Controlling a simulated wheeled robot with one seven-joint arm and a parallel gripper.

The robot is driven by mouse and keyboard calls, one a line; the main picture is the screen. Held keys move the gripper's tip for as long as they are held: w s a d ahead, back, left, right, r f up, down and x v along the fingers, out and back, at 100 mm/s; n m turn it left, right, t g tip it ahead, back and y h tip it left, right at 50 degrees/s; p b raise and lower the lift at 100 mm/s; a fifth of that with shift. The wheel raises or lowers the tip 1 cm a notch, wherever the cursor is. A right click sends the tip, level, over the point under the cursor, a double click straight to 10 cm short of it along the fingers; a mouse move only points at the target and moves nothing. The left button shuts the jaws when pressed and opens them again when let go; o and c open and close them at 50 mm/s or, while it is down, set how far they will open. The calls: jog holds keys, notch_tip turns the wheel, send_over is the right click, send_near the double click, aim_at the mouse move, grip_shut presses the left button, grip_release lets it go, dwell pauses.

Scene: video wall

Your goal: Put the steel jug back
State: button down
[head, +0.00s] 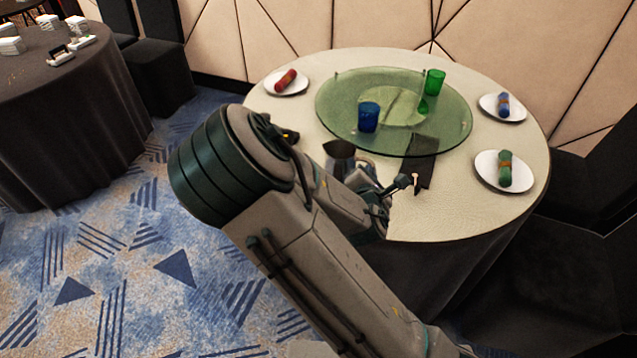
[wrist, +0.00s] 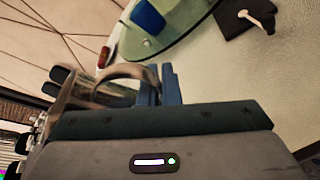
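In the head view my gripper (head: 372,178) is partly hidden behind my wrist. Whether the jug touches the table is hard to tell.
A glass turntable (head: 335,110) carries a blue cup (head: 369,117), a green cup (head: 435,82) and a green item. A dark mat (head: 424,168) lies in front of it. Plates with rolled napkins (head: 505,172) stand around the rim. Dark chairs are at the right.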

jog(key=w+a+f, duration=0.2)
jog(key=w, duration=0.1)
jog(key=w+a+f, duration=0.1)
jog(key=w, duration=0.2)
jog(key=w+a+f, duration=0.2)
jog(key=w, duration=0.1)
jog(key=shift+a+f, duration=0.35)
jog(key=shift+f, duration=2.1)
jog(key=c, duration=1.8)
grip_release()
jog(key=shift+f, duration=0.1)
jog(key=shift+o, duration=0.8)
